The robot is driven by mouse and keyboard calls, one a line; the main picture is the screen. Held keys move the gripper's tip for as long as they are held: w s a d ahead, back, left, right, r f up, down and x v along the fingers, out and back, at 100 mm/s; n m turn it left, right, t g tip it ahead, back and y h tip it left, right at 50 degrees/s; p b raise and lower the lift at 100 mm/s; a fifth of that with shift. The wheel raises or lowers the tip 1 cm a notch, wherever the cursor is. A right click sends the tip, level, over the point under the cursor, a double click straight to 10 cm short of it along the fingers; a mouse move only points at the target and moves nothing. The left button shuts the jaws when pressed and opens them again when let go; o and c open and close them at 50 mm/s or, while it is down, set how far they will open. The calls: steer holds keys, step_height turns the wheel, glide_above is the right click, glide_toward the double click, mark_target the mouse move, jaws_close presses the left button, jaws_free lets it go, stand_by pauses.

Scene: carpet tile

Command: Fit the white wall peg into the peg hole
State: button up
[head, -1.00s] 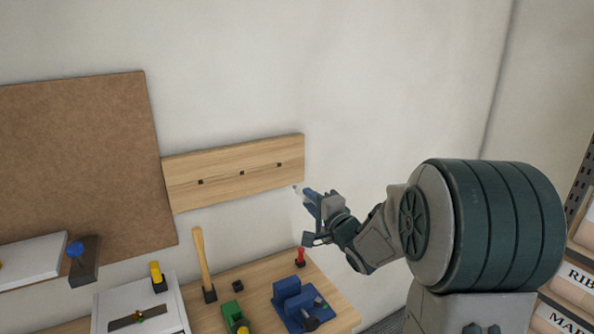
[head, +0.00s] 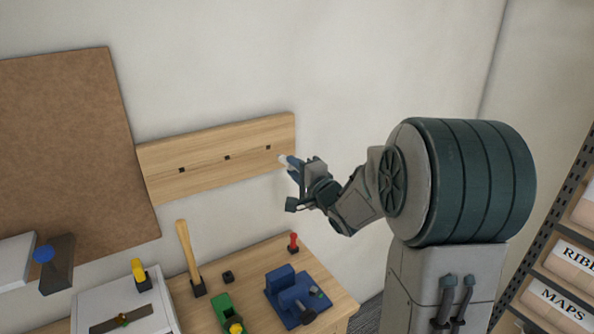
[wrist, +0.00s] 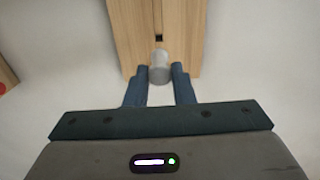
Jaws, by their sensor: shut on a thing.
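The white wall peg (wrist: 159,68) is held between the blue fingers of my gripper (wrist: 160,76) in the wrist view. In the head view the peg (head: 283,159) is a small pale tip at my gripper (head: 291,164). The wooden board (head: 205,172) on the wall has three dark square holes in a row. The right-hand peg hole (head: 268,147) is just beyond the peg tip; it also shows in the wrist view (wrist: 159,38). The peg appears lined up with this hole left to right in the wrist view. Whether its tip touches the board I cannot tell.
Below the board, a workbench (head: 250,260) holds a blue vise (head: 292,297), a red-handled tool (head: 293,243), a wooden-handled tool (head: 188,255) and a green object (head: 227,311). A brown panel (head: 75,150) hangs at left. Shelves with labelled boxes stand at right.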

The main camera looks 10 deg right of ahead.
mark_target(279, 156)
steer(key=shift+x, duration=2.35)
steer(key=shift+p+x, duration=0.3)
steer(key=shift+x, duration=1.3)
steer(key=o, duration=0.9)
steer(key=shift+f, duration=0.1)
steer(key=b+v, duration=0.2)
steer(key=v, duration=1.1)
steer(key=shift+s+d+b, duration=0.1)
steer(key=shift+s+b, duration=0.25)
